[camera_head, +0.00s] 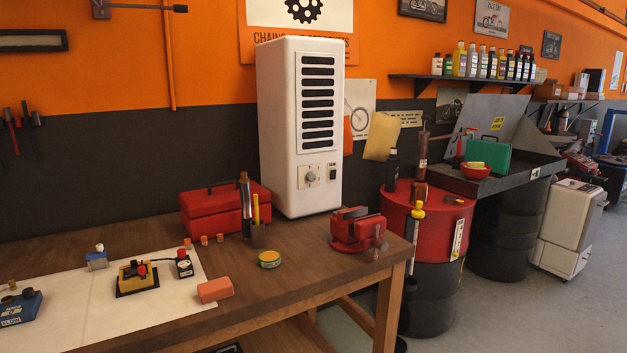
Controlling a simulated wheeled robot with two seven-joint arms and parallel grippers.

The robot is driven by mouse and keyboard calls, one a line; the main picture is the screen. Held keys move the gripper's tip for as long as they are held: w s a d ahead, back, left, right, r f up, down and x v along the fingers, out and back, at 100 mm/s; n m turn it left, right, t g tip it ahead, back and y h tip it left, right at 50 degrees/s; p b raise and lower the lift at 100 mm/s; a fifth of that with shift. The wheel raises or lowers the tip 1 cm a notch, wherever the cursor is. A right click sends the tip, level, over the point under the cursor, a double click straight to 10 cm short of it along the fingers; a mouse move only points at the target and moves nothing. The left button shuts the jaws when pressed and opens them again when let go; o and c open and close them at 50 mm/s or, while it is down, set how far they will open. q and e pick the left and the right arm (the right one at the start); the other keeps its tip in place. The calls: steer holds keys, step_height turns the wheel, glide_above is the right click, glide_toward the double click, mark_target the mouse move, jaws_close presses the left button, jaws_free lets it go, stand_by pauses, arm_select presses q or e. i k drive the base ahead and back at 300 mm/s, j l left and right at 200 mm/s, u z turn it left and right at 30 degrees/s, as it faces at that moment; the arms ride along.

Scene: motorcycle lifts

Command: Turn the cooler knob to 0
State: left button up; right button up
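The cooler (277,130) is a tall white box standing upright at the back of the wooden workbench, with dark horizontal vent slots on its front. Its round grey knob (311,176) sits on a small plate low on the front face. A dark switch (332,171) is to the right of the knob. The knob's markings are too small to read, so I cannot tell its setting. Neither of my grippers is in the head view.
The workbench (300,275) holds a red toolbox (225,206), a holder with a pencil (258,232), a round tin (269,259) and a red vise (356,230). The bench top just before the cooler is partly clear. A red drum (428,215) stands right of the bench.

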mark_target(311, 176)
steer(key=i+l, duration=0.35)
steer(key=i, duration=0.25)
steer(key=i+l, duration=0.4)
steer(key=i, duration=0.2)
steer(key=i+l+u, duration=0.1)
steer(key=i+l, duration=0.25)
steer(key=i, duration=0.25)
